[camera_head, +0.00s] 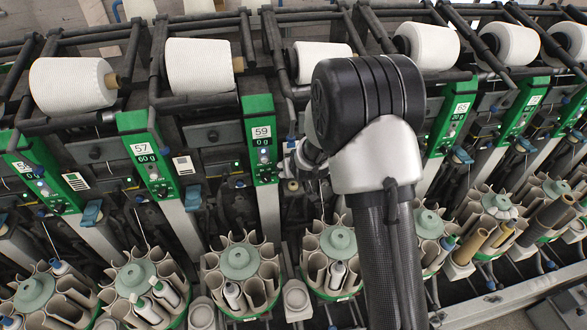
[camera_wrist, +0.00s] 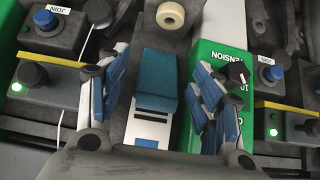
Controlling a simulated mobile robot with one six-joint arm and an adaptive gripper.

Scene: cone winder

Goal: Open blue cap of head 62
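In the wrist view a blue cap (camera_wrist: 158,75) tops a white block with dark slots, in the middle of the picture. My gripper (camera_wrist: 161,68) is open, with one blue-padded finger on each side of the cap and a visible gap to both. Whether the fingers reach down to the cap's depth I cannot tell. In the head view my gripper (camera_head: 298,163) is small and partly hidden by my arm, near the green panel marked 59. No label 62 is readable; my arm covers that part of the machine.
A green panel (camera_wrist: 204,62) stands close to my right finger. Join boxes with blue knobs (camera_wrist: 46,19) flank the cap, and a cream roller (camera_wrist: 171,15) lies beyond it. In the head view white cones (camera_head: 200,66) line the top and round bobbin magazines (camera_head: 240,262) the bottom.

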